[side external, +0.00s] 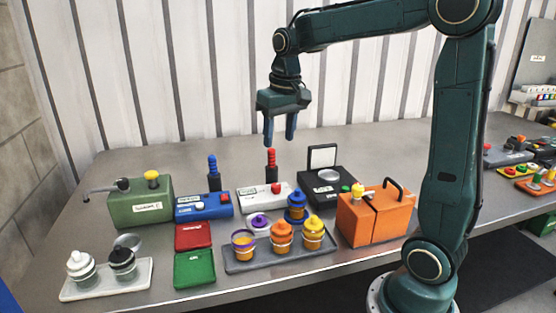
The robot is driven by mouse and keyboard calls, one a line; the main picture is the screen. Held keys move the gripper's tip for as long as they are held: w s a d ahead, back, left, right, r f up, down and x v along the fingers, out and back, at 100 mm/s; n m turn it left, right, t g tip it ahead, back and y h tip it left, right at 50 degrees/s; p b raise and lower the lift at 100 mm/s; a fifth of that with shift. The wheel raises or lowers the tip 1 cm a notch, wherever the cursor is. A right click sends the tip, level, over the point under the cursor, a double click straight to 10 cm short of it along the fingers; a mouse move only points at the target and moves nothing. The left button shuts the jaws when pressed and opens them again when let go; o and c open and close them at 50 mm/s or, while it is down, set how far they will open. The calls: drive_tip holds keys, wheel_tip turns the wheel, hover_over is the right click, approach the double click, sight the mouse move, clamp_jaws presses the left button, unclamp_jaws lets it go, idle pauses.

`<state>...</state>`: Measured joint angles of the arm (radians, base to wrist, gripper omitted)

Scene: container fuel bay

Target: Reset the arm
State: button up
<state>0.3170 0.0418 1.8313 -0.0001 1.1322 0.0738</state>
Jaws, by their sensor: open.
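My gripper (281,140) hangs from my dark green arm, pointing down above the back middle of the grey table. Its blue fingers look open with nothing between them. It is in the air above the red ribbed post on the white device (262,200) and touches nothing that I can see.
A grey tray (240,266) holds several small jars in front. A green machine (137,208), a blue device (203,206), a black box (328,188) and an orange case (356,222) stand around it. A white tray (75,292) is at front left. The back table is clear.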

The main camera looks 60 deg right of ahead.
drive_tip(key=s+a+f+n+t, duration=0.1)
drive_tip(key=s+a+n+t, duration=0.1)
drive_tip(key=s+a, duration=0.4)
drive_tip(key=s+a+n+t, duration=0.2)
drive_tip(key=s+a, duration=0.3)
drive_tip(key=s, duration=0.7)
drive_tip(key=shift+a+f, duration=0.35)
drive_tip(key=shift+a, duration=0.05)
